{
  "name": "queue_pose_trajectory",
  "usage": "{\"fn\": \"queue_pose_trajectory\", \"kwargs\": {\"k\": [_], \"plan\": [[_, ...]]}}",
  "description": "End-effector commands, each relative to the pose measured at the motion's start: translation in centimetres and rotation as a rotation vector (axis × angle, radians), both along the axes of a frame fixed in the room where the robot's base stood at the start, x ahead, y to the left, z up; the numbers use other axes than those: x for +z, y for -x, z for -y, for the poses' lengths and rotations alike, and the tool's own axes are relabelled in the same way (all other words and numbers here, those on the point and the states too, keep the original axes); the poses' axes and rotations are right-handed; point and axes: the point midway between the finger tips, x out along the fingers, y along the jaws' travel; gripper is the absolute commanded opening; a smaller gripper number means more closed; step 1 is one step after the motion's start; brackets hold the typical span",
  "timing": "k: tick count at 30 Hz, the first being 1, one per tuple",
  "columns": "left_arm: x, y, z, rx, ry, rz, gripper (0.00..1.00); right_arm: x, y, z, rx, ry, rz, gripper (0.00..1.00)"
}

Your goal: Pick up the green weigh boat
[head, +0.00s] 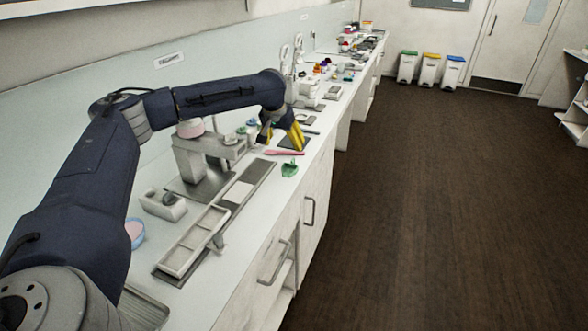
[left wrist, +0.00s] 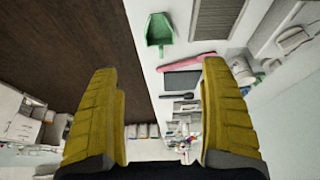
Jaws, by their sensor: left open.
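The green weigh boat (head: 290,169) lies on the white counter near its front edge in the head view. In the left wrist view the green weigh boat (left wrist: 159,32) shows at the top, a small scoop-like tray with a narrow end. My left gripper (head: 297,137) has yellow fingers and is beyond the boat, over the counter in the head view. In the left wrist view the left gripper (left wrist: 163,110) has its fingers wide apart with nothing held between them. The boat is apart from the fingers. My right gripper is not in view.
A pink tool (head: 284,152) lies just beyond the boat, and a dark pad (head: 293,143) lies under the gripper. A grey mill-like device (head: 195,155) and a compartment tray (head: 194,240) stand nearer. The floor to the right is clear.

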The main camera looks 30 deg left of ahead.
Motion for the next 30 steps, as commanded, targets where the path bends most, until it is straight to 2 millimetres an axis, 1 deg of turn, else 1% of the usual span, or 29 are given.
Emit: {"fn": "queue_pose_trajectory", "kwargs": {"k": [1,6,12,18,26,30], "plan": [[-1.0,-0.4,0.0,0.000,0.000,-0.002,0.80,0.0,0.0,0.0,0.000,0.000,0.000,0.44],[-3.9,-1.6,-0.3,0.000,-0.002,-0.002,0.80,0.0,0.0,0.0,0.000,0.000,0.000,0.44],[-6.8,-2.8,-0.5,0.000,-0.002,-0.001,0.80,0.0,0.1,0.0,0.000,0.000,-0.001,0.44],[-8.5,-3.5,-0.7,-0.001,-0.002,0.000,0.80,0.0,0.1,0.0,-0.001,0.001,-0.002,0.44],[-9.6,-4.0,-0.7,-0.003,-0.003,-0.001,0.80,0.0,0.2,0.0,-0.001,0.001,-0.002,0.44],[-11.2,-4.6,-0.8,-0.002,-0.003,-0.001,0.80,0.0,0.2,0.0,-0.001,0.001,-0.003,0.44]]}}
